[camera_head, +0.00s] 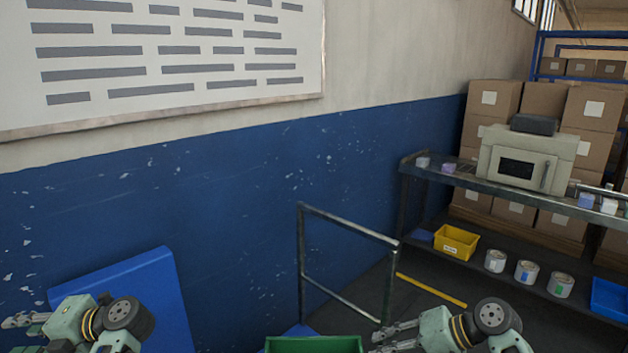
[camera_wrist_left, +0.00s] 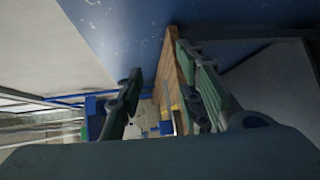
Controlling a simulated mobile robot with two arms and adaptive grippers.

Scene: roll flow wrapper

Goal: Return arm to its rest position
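My left arm comes in at the lower left of the head view, with its gripper (camera_head: 22,324) pointing left. In the left wrist view the two fingers of that gripper (camera_wrist_left: 158,72) stand apart, with the background showing between them. I see nothing held there. My right arm is at the bottom right of the head view, with its gripper (camera_head: 384,338) pointing left. Its fingers look spread, and no object shows between them. The lower parts of both arms are cut off by the frame edge.
A blue panel (camera_head: 165,290) stands behind my left arm. A metal rail frame (camera_head: 345,230) and a green bin (camera_head: 314,345) are between the arms. On the right, a shelf (camera_head: 415,172) carries a beige machine (camera_head: 525,160); a yellow bin (camera_head: 456,242) and cans (camera_head: 527,272) sit below.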

